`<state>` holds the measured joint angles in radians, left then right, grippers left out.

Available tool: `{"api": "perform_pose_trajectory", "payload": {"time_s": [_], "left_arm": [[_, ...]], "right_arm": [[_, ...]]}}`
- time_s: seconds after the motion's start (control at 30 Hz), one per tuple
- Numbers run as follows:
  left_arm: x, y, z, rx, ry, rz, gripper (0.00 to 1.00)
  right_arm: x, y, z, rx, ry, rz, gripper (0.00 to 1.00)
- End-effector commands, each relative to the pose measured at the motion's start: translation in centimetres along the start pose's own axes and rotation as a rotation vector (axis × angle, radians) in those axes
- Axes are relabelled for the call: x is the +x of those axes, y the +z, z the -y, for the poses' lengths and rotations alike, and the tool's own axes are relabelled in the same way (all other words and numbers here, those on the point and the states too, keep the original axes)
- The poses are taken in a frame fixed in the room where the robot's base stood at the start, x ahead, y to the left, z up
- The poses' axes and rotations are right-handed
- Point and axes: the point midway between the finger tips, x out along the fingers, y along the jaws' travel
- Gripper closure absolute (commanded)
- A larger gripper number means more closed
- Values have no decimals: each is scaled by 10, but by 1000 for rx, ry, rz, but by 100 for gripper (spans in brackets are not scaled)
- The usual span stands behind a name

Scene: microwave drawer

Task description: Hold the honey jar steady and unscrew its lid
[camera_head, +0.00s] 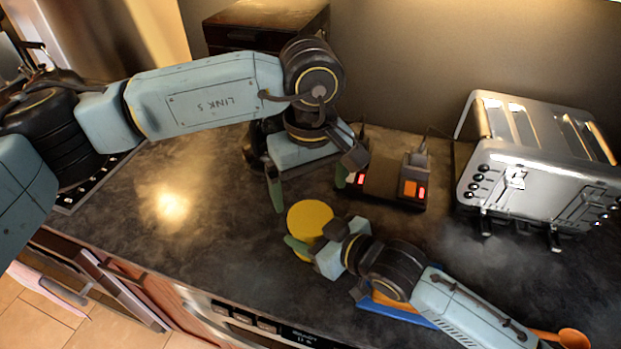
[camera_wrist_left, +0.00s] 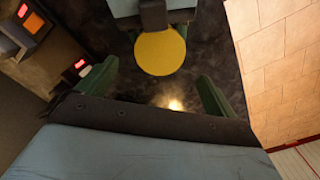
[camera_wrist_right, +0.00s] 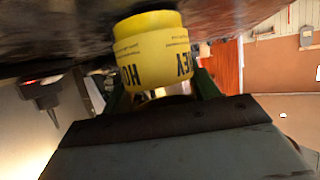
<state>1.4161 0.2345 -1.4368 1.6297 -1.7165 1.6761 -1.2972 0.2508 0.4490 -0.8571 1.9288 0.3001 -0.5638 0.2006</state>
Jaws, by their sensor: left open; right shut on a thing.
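The honey jar has a round yellow lid (camera_head: 309,219) and a yellow label with dark lettering. It stands upright on the dark counter near the front edge. My right gripper (camera_head: 301,249) is shut on the jar from the right and front. The right wrist view shows the jar (camera_wrist_right: 152,55) between its green fingers. My left gripper (camera_head: 308,192) is open and empty, above and just behind the jar, fingers pointing down. In the left wrist view the lid (camera_wrist_left: 160,52) lies ahead, beyond the open green fingers, apart from them.
A silver toaster (camera_head: 535,170) stands at the right. A dark device with red lights (camera_head: 393,188) sits behind the jar. A blue board (camera_head: 385,308) and an orange spoon (camera_head: 573,338) lie partly under my right arm. The counter to the left is clear.

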Motion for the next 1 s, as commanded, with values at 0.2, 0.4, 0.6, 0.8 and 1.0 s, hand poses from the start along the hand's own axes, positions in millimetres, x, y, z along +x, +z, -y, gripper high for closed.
{"api": "perform_pose_trajectory", "payload": {"time_s": [0.2, 0.4, 0.6, 0.8, 1.0], "left_arm": [[36, 0, 0, -4, -2, 4, 7], [61, 0, 0, -4, -1, 2, 7], [70, 0, 0, -4, 0, 1, 7], [70, 0, 0, -4, 0, 0, 7], [70, 0, 0, -4, 0, 0, 31]], "right_arm": [[0, 1, 0, 0, 0, 2, 100], [0, 1, 0, 0, 0, 2, 100], [0, 1, 0, -1, 0, 2, 100], [0, 1, 0, 0, 0, 2, 100], [0, 1, 0, 0, 0, 2, 100]]}}
